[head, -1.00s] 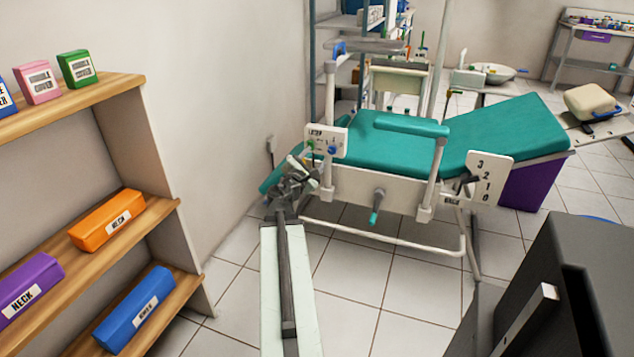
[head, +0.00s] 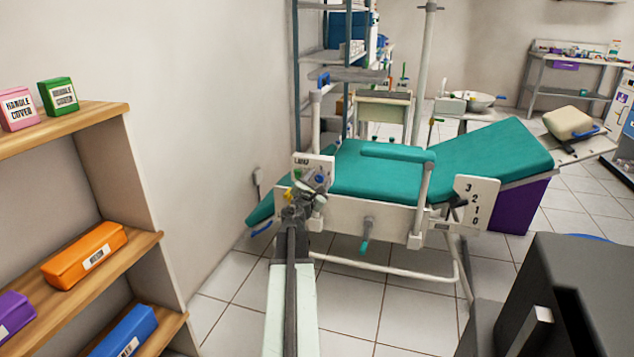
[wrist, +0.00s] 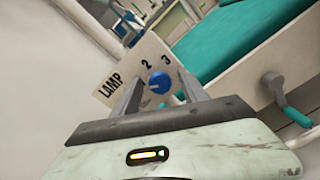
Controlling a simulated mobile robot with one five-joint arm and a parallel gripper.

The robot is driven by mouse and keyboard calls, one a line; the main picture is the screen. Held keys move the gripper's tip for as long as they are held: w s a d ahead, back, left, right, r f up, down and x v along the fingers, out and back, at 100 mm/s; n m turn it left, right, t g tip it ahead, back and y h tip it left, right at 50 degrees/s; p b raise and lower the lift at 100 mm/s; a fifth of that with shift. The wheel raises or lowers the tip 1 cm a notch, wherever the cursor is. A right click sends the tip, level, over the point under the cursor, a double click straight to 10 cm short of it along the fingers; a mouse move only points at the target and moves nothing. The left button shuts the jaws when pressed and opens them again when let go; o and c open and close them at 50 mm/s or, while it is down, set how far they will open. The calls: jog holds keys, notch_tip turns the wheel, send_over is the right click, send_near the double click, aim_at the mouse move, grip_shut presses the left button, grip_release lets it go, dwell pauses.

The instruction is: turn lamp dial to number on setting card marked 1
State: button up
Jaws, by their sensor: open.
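In the wrist view, a pale panel (wrist: 132,80) reads LAMP, with the numbers 2 and 3 beside a round blue dial (wrist: 160,83). The dial shows between the two fingers of my open gripper (wrist: 160,79); I cannot tell whether either finger touches it. The panel's lower part is hidden behind my gripper. In the head view, my gripper (head: 307,188) is in front of the lamp panel (head: 302,161) at the left end of the green dental chair and covers much of it. I cannot make out a setting card marked 1.
The green chair (head: 490,150) extends to the right. A separate plate (head: 483,187) numbered 3, 2, 1, 0 has a dark lever. A wooden shelf (head: 146,245) with labelled boxes stands at left. A dark cabinet (head: 590,275) is at near right. Tiled floor lies between.

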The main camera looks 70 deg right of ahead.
grip_shut()
jog(key=m, duration=0.5)
jog(key=shift+m, duration=0.4)
jog(key=m, duration=0.5)
jog(key=shift+s+a+f+m, duration=0.1)
jog(key=shift+f+m, duration=0.05)
jog(key=shift+m, duration=0.25)
dwell(0.4)
grip_release()
